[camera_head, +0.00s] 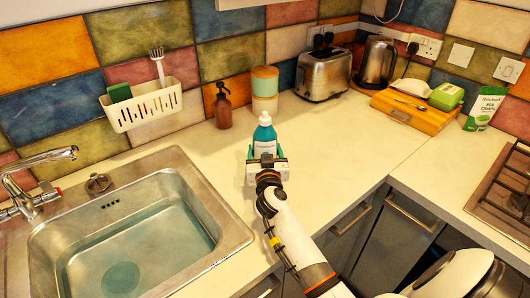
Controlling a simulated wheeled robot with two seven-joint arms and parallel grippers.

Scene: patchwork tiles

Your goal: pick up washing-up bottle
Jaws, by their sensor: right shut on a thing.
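The washing-up bottle (265,137) is blue with a white label and a pale cap. It stands upright over the worktop to the right of the sink. My right gripper (266,157) is shut on its lower part, with the fingers on either side of it. The gripper and wrist hide the bottle's base, so I cannot tell whether it touches the worktop. My left gripper is not in view.
A sink (120,235) with water lies to the left. The worktop (345,145) right of the bottle is clear.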

